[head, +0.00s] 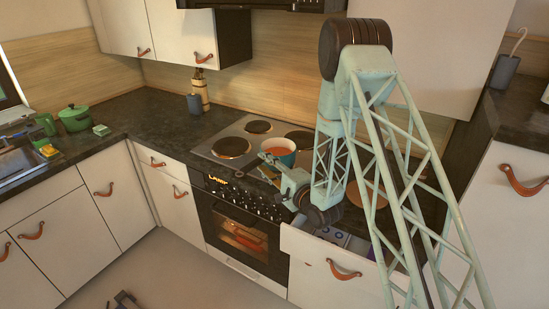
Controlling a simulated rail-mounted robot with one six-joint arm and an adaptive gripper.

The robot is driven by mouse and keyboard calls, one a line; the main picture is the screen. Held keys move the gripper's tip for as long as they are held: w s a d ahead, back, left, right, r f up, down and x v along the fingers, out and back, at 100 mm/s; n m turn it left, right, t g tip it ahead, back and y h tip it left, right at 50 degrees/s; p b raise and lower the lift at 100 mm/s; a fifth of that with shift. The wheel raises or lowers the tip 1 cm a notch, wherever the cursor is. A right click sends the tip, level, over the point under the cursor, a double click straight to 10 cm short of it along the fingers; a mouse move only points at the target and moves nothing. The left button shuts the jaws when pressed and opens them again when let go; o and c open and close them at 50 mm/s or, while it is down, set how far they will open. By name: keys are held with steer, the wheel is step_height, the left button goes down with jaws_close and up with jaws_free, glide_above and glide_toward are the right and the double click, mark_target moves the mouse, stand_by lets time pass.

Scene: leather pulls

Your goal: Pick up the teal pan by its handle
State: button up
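The teal pan (279,146) stands on the front right part of the hob. It has a teal outer wall and an orange-red inside or content. I cannot make out its handle, which may be hidden by my gripper. My gripper (266,161) is low at the front left side of the pan, very close to it. The fingers are small and overlap the pan in this view, so I cannot tell whether they touch it or whether they are open or shut.
The hob (229,143) has several dark burners above a black oven (240,230). An open drawer (340,246) juts out below my arm. A round wooden board (374,194) lies on the counter to the right. A green pot (75,119) stands far left by the sink (15,152).

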mark_target(263, 161)
steer(key=shift+x, duration=1.65)
jaws_close()
